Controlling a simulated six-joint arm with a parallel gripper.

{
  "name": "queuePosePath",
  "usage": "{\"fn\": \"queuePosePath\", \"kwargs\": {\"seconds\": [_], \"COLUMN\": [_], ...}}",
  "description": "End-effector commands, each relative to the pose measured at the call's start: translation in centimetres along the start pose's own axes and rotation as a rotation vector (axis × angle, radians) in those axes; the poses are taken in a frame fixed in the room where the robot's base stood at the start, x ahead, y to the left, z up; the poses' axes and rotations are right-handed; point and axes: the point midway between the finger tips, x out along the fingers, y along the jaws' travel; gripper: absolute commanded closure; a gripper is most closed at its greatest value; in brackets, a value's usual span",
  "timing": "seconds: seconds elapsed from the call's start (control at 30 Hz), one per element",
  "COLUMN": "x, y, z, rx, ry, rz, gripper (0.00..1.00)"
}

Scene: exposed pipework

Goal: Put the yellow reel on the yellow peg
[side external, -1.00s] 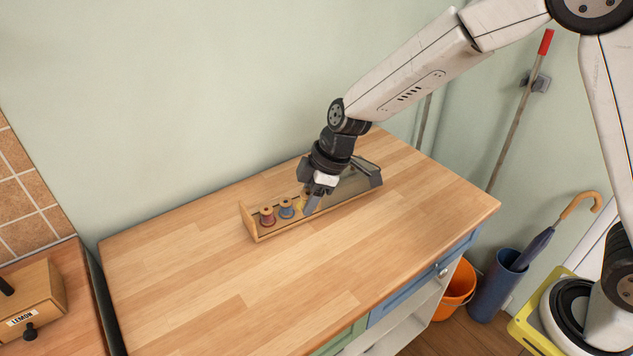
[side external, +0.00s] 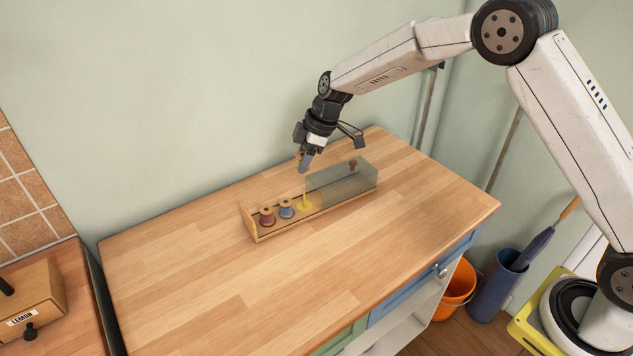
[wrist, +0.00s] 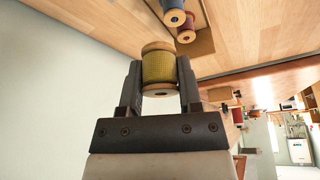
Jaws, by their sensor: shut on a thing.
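My gripper (side external: 304,163) is shut on the yellow reel (wrist: 159,68), its fingers on either side of it in the wrist view. The reel has yellow thread and pale wooden ends. In the side view it is mostly hidden by the gripper, which hangs in the air above the rack. The yellow peg (side external: 305,191) stands bare and upright on a yellow round base in the wooden rack (side external: 247,222). The gripper and reel are above the peg, clear of it.
In the rack, a blue reel (side external: 286,208) and a red reel (side external: 267,215) stand left of the yellow peg. A see-through cover (side external: 340,185) with a wooden knob (side external: 353,164) takes up the rack's right part. The worktop (side external: 300,280) in front is clear.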

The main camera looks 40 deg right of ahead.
Motion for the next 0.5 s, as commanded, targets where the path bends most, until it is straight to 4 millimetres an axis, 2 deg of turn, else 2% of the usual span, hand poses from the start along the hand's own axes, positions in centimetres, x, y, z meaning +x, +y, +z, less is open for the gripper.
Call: {"fn": "queuePosePath", "kwargs": {"seconds": [0.5], "x": [0.65], "y": [-0.06], "z": [0.3], "rx": [0.002], "ry": [-0.001], "rz": [-0.001], "gripper": [1.0]}}
